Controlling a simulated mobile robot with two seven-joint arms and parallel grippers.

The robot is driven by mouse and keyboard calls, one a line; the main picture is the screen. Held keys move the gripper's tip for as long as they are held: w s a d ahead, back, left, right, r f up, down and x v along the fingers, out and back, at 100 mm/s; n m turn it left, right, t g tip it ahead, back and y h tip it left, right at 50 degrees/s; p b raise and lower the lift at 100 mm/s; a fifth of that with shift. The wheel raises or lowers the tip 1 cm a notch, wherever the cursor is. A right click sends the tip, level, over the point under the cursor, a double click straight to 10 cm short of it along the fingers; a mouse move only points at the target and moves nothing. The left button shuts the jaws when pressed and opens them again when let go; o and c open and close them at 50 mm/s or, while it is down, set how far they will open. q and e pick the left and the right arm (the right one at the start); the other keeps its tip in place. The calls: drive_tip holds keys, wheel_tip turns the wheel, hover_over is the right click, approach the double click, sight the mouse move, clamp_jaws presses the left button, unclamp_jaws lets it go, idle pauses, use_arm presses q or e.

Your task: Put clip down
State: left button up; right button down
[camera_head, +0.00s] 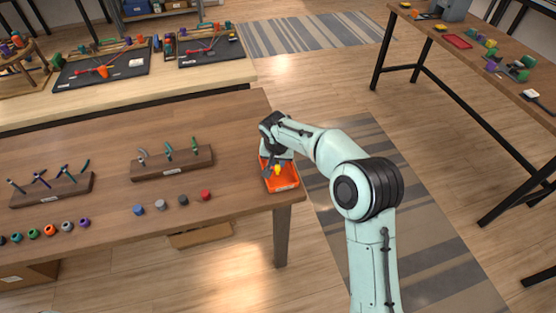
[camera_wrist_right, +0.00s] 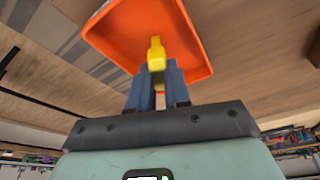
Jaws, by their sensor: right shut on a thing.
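A small yellow clip (camera_wrist_right: 156,50) is held between the blue fingertips of my right gripper (camera_wrist_right: 157,80) in the right wrist view. The gripper is shut on it. An orange tray (camera_wrist_right: 192,45) is right behind the clip in that view. In the head view, my right gripper (camera_head: 276,158) is over the orange tray (camera_head: 290,187) at the table's right end, and the yellow clip (camera_head: 277,169) shows at its tip. I cannot tell whether the clip touches the tray floor. My left gripper is not in view.
The wooden table (camera_head: 110,215) holds a rack with several pens (camera_head: 172,170), another rack (camera_head: 50,192) at left, and a row of small colored pieces (camera_head: 160,205). The tray stands near the table's right edge. A second table (camera_head: 500,85) is at right.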

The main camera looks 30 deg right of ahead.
drive_tip(key=shift+f, duration=0.15)
drive_tip(key=c, duration=1.1)
unclamp_jaws()
drive_tip(key=shift+r, duration=0.2)
drive_tip(key=v, duration=1.2)
drive_tip(key=shift+p, duration=0.3)
